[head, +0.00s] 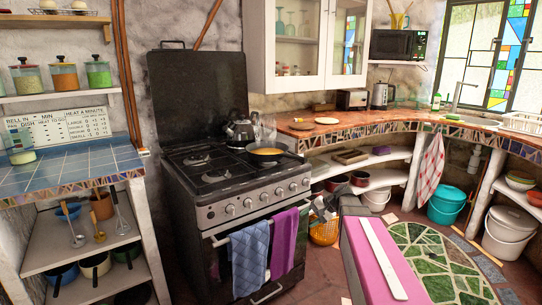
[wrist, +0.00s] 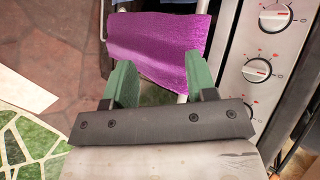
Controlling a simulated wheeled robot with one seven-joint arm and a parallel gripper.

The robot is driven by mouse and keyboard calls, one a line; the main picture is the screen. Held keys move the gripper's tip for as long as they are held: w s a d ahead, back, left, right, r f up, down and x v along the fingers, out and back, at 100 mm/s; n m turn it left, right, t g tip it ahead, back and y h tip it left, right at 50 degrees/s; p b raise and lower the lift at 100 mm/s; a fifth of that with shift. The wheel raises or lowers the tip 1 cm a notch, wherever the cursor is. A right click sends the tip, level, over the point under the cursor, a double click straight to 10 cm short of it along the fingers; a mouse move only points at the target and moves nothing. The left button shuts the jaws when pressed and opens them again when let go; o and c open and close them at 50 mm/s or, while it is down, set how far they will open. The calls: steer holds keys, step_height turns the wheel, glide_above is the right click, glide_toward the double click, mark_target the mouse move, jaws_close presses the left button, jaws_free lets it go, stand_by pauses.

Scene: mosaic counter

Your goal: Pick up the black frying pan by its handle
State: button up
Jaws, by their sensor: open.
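The pan does not show in the wrist view. My gripper (wrist: 157,66) has two green fingers spread apart with nothing between them. Beyond the fingers hangs a purple towel (wrist: 158,45) at the oven front, so my gripper is in front of the stove and away from the pan.
The stove's knob row (head: 250,200) faces me; knobs also fill the right of the wrist view. A kettle (head: 241,131) stands behind the pan. A blue towel (head: 249,255) hangs beside the purple one on the oven rail. A tiled counter (head: 70,165) stands left.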

steer(key=w+d+r+t+y, duration=0.1)
steer(key=w+d+r+y, duration=0.1)
steer(key=w+r+y, duration=0.3)
steer(key=w+d+r+t, duration=0.1)
steer(key=w+d+r, duration=0.15)
steer(key=r, duration=0.45)
steer(key=y, duration=0.4)
glide_toward(301, 158)
steer(key=w, duration=0.2)
steer(key=shift+m+h, duration=0.3)
steer(key=shift+h, duration=0.1)
steer(key=a, duration=0.3)
steer(key=w+a, duration=0.1)
steer(key=a, duration=0.2)
steer(key=w+a, duration=0.1)
steer(key=a, duration=0.2)
steer(key=shift+a, duration=0.4)
jaws_close()
